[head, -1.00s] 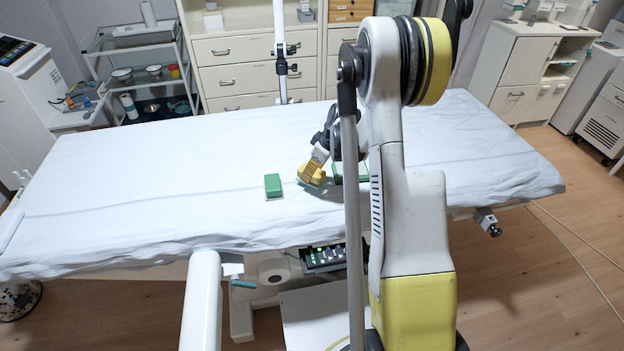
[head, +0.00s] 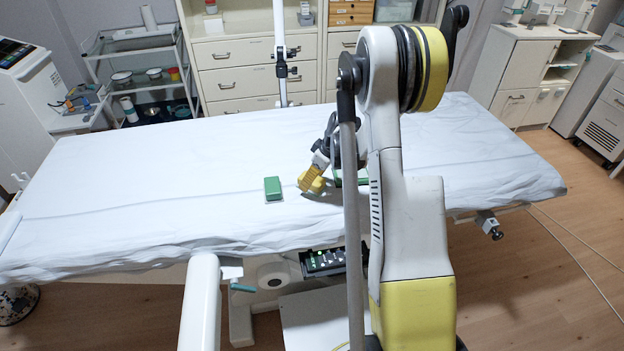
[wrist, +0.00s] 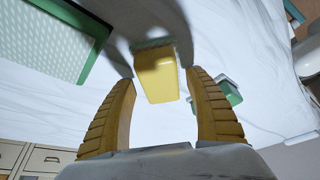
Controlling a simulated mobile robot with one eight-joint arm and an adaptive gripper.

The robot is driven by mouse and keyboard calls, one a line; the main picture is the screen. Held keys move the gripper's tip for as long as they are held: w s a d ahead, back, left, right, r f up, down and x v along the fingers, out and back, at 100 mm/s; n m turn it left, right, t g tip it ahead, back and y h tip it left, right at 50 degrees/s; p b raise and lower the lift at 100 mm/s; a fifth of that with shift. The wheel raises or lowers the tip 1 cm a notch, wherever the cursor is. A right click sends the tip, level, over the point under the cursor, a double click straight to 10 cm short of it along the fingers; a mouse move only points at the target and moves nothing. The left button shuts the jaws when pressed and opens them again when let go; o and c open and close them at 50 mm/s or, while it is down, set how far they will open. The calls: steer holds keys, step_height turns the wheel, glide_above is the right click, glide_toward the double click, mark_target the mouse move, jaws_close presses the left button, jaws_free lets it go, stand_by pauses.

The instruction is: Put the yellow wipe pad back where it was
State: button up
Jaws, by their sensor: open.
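The yellow wipe pad (wrist: 157,78) shows in the wrist view between my fingertips, with a pale greenish edge at its far end. It appears to rest on the white sheet; a gap shows between it and the right finger. My gripper (wrist: 161,80) is open around or just above it. In the head view my gripper (head: 307,184) is low over the couch, with the yellow pad (head: 318,185) at its tip, partly hidden. A green tray (wrist: 88,58) with a pale dotted inside lies left of the pad in the wrist view; my arm mostly hides it in the head view.
A green block (head: 273,187) on a pale base stands on the couch (head: 130,170), left of my gripper. The sheet further left is clear. A control panel (head: 325,261) sits below the couch's front edge. Drawers (head: 235,75) and a trolley (head: 140,70) stand behind.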

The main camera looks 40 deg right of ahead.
steer(key=p+v, duration=0.4)
steer(key=v, duration=0.7)
steer(key=s+a+r, duration=0.1)
steer(key=a+r, duration=0.7)
steer(key=s+a+r+m+t, duration=0.1)
steer(key=s+a+r, duration=0.2)
steer(key=s+a, duration=0.3)
steer(key=s+a+r+m+t+h, duration=0.1)
steer(key=s+a+r, duration=0.2)
steer(key=s+a, duration=0.3)
steer(key=s+a+r+m, duration=0.1)
steer(key=s+a+r, duration=0.2)
steer(key=s+a, duration=0.3)
steer(key=a, duration=0.4)
steer(key=shift+m+t, duration=0.4)
